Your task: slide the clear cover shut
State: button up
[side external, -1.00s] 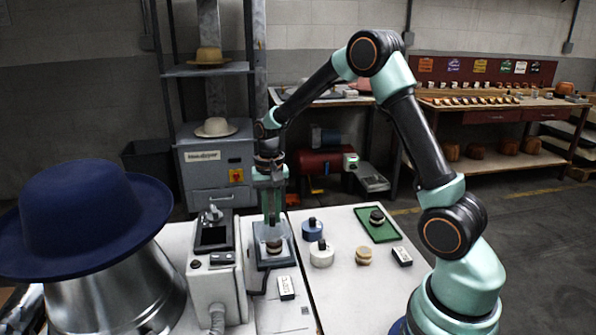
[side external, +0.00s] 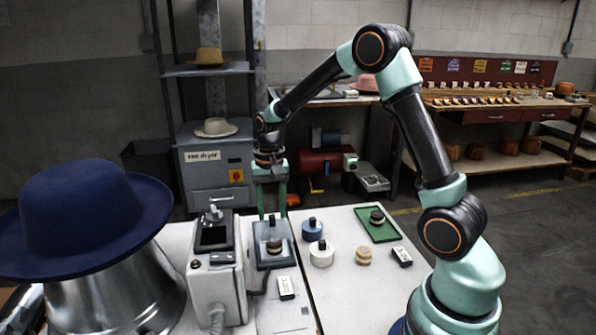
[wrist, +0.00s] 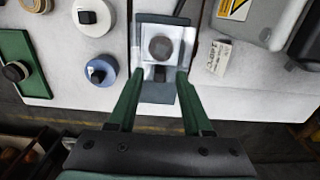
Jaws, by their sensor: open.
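The clear cover (wrist: 178,40) shows as a pale see-through panel on a grey-blue base (wrist: 160,19) in the wrist view. A round brown and dark piece (wrist: 160,48) sits in the middle of it, seemingly under the cover. A small black block (wrist: 160,74) lies nearer to me, between my fingers. In the side view the base (side external: 274,264) and round piece (side external: 274,246) show, but the cover's edges are hard to tell. My gripper (side external: 272,214) is open over the far end of the base. Its green fingers (wrist: 158,76) stand apart, either side of the block.
A grey machine (side external: 216,280) stands left of the base. To the right are a blue puck (side external: 312,232), a white puck (side external: 321,256), a wooden disc (side external: 364,257) and a green tray (side external: 366,228).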

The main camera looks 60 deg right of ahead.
notch_tip(320, 180, up, 11)
jog(key=shift+f, duration=0.2)
dwell(0.3)
jog(key=s+a+r+n+t, duration=0.2)
jog(key=s+a+n, duration=0.2)
jog(key=s, duration=0.3)
jog(key=s+a+r+n+t, duration=0.1)
jog(key=s+a+n+t, duration=0.2)
jog(key=s+a+n, duration=0.2)
jog(key=shift+s+a+r+t, duration=0.3)
jog(key=shift+s+r, duration=0.1)
jog(key=shift+s, duration=0.75)
